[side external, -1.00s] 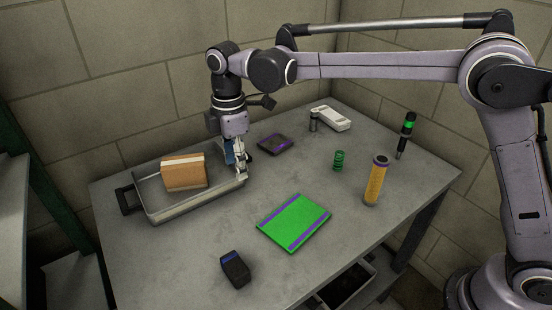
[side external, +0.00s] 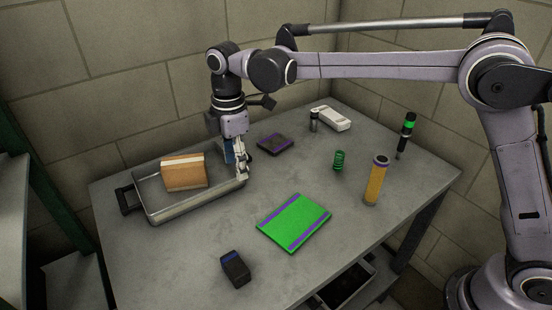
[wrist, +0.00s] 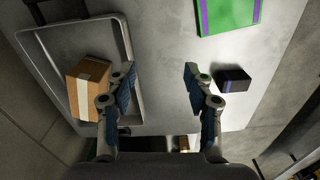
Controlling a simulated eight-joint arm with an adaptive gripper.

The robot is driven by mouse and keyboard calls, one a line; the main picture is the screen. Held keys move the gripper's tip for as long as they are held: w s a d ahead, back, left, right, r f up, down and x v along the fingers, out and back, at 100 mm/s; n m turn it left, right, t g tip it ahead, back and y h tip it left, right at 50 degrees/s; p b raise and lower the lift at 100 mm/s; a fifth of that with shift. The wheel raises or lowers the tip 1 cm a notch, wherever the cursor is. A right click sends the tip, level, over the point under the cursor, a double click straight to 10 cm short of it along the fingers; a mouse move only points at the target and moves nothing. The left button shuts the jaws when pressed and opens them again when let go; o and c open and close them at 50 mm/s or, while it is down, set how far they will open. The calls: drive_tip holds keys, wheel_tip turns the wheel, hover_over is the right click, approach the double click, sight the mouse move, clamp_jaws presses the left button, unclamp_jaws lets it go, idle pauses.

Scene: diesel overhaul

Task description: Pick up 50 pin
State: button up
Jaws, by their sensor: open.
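No part bears a readable "50 pin" label, so I cannot tell for certain which one it is. A small dark cylinder (side external: 314,122) stands upright at the back beside a white device. My gripper (side external: 240,176) points down at the right rim of the metal tray (side external: 196,206). In the wrist view my gripper (wrist: 161,70) has its two fingers wide apart, with only bare grey surface between their tips. A small brownish thing (wrist: 184,145) shows low in the wrist view, partly hidden; I cannot tell what it is.
The tray holds a brown box (side external: 184,172). A dark purple-edged block (side external: 275,144), white device (side external: 331,118), green spring (side external: 339,161), yellow cylinder (side external: 376,181), black-green tool (side external: 406,136), green pad (side external: 294,221) and dark blue-topped block (side external: 235,269) stand apart. The table front is partly clear.

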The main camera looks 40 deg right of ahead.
drive_tip(key=m+t+h, duration=0.3)
drive_tip(key=m+t, duration=0.3)
drive_tip(key=m, duration=1.5)
approach(316, 113)
drive_tip(key=f, duration=0.1)
drive_tip(key=shift+w+x, duration=0.15)
drive_tip(key=shift+x, duration=2.7)
drive_tip(key=shift+w+x, duration=0.1)
drive_tip(key=shift+x, duration=2.75)
drive_tip(key=shift+d+r, duration=0.1)
drive_tip(key=shift+r, duration=0.15)
clamp_jaws()
